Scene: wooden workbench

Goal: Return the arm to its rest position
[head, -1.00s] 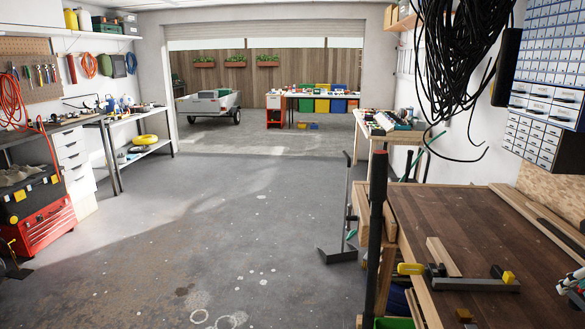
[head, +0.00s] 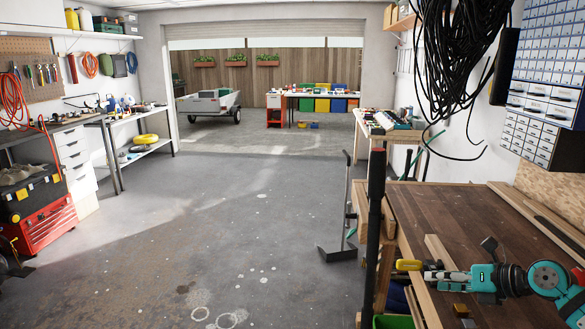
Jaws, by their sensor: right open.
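My right gripper (head: 445,277) reaches in from the right edge of the head view, low over the workbench (head: 440,215), with its teal and black wrist behind it. It is open, and I see nothing held in it. It overlaps a bar clamp in the picture. The clamp's yellow handle (head: 408,265) shows at the left, and most of its bar is hidden behind the gripper. I cannot tell whether the gripper touches the clamp. My left gripper is not in view.
A wooden strip (head: 437,246) lies on the bench beside the gripper. Black cables (head: 460,60) hang above the bench, and drawer cabinets (head: 545,75) are on the right wall. A dark post (head: 375,220) stands at the bench's left edge. The floor left of it is open.

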